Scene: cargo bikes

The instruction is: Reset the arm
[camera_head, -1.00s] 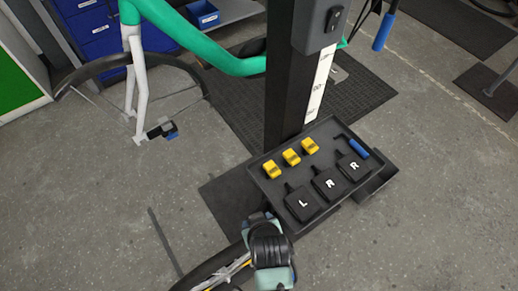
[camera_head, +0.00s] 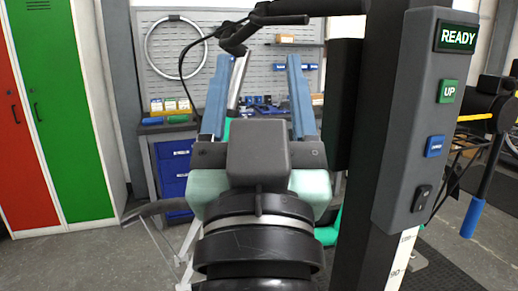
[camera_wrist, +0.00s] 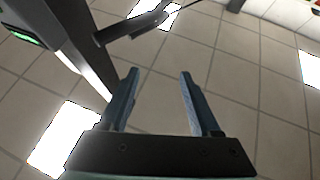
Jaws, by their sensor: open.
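My gripper (camera_head: 257,97) is raised upright in the middle of the head view, its two blue fingers wide apart and pointing up. Nothing is between the fingers. In the wrist view my gripper (camera_wrist: 157,88) is also open and empty, with the tiled ceiling behind it. The black handlebar (camera_head: 262,22) of a bike shows behind and above the fingers; I cannot tell how far apart they are.
A black post with a grey control box (camera_head: 412,130) stands close at the right, its screen reading READY. Green and red lockers (camera_head: 62,110) stand at the left. A workbench with blue drawers (camera_head: 174,170) and a pegboard (camera_head: 190,60) is behind.

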